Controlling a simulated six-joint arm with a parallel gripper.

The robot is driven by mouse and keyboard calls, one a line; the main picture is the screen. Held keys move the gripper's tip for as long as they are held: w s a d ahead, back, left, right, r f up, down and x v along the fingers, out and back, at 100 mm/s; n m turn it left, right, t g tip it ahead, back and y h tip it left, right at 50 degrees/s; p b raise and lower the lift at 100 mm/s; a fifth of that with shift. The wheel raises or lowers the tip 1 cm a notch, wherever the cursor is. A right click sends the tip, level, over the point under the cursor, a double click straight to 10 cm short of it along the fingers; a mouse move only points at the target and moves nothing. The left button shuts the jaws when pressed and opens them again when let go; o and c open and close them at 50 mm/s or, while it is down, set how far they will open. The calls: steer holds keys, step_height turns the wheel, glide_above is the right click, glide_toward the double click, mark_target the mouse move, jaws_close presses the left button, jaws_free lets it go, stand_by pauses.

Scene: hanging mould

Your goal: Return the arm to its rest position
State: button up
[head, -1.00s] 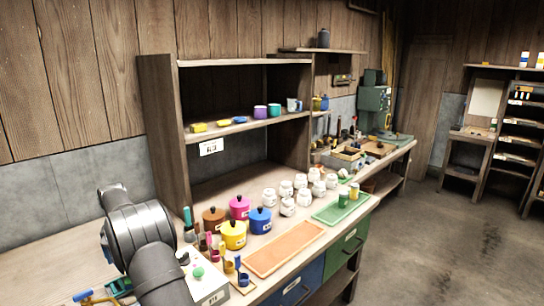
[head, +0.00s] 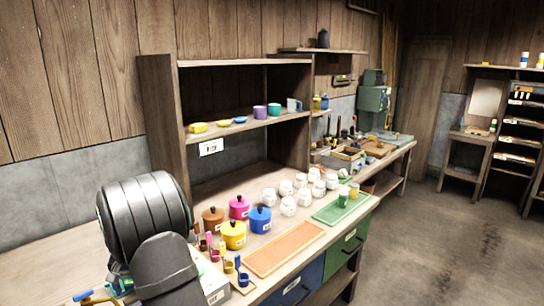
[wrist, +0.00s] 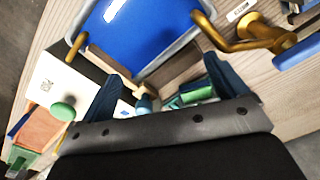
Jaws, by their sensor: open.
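My arm shows in the head view as dark grey links at the lower left, over the near left end of the workbench (head: 60,256). My gripper (wrist: 158,80) shows in the wrist view with its two dark blue fingers wide apart. It is open, and I see nothing held between the fingers. A blue panel with a metal rim (wrist: 145,32) fills the upper middle of the wrist view, beyond the fingers. A brass-coloured hooked piece (wrist: 240,38) is to its right. The fingers cannot be seen in the head view.
Brown, pink, yellow and blue lidded pots (head: 234,235) stand right of my arm. Several white jars (head: 288,205), an orange tray (head: 284,250) and a green tray (head: 341,207) lie farther along. A shelf unit (head: 160,125) rises behind. Open floor (head: 450,250) lies at right.

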steer(key=s+d+f, duration=0.1)
steer(key=s, duration=0.1)
steer(key=s+d+f, duration=0.1)
steer(key=f, duration=0.1)
steer(key=shift+s+d+f, duration=0.1)
steer(key=shift+s+d, duration=0.25)
steer(key=shift+d, duration=0.05)
steer(key=shift+o, duration=1)
